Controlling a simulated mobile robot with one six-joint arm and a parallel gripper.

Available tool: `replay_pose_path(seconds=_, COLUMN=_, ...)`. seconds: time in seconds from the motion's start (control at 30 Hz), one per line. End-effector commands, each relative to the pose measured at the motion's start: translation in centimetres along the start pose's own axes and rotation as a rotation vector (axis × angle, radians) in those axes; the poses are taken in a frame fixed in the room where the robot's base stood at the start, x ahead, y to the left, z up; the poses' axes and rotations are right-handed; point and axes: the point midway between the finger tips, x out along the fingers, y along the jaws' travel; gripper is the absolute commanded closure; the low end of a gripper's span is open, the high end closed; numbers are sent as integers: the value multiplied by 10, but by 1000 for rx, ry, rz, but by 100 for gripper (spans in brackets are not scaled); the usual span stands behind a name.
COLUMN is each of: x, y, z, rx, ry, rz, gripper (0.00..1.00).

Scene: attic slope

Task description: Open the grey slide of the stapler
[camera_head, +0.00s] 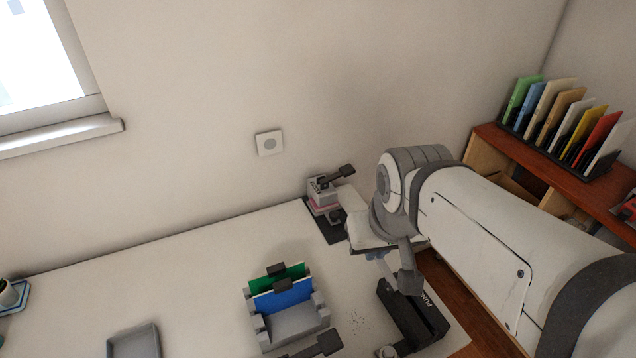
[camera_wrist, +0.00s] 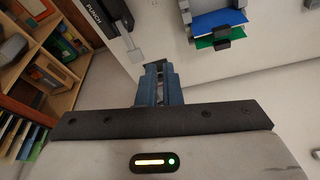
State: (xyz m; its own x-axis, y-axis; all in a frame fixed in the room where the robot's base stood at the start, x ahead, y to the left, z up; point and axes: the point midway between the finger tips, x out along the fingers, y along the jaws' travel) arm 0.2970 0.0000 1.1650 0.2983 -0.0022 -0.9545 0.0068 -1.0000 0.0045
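I cannot surely identify the stapler or its grey slide. A small pink and light-grey device with a dark lever (camera_head: 323,197) stands on a black base at the back of the white desk, left of my arm. My gripper (camera_head: 380,257) is above the right part of the desk, in front of that device and partly hidden by my wrist. In the wrist view my gripper (camera_wrist: 157,68) shows two blue-grey fingers close together.
A black punch (camera_head: 423,318) with a grey lever lies near the desk's right edge; it also shows in the wrist view (camera_wrist: 88,20). A grey holder (camera_head: 294,326) carries blue and green sheets. A grey tray (camera_head: 134,342) is front left. Shelves (camera_head: 560,172) stand right. The desk's left middle is clear.

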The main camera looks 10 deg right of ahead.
Motion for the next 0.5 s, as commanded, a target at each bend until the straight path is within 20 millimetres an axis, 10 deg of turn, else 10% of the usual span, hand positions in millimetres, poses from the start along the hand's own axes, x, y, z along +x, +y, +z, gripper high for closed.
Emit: replay_pose_path(seconds=0.5, x=62, y=2, z=-120, rx=-3, ry=20, rz=-12, gripper=52)
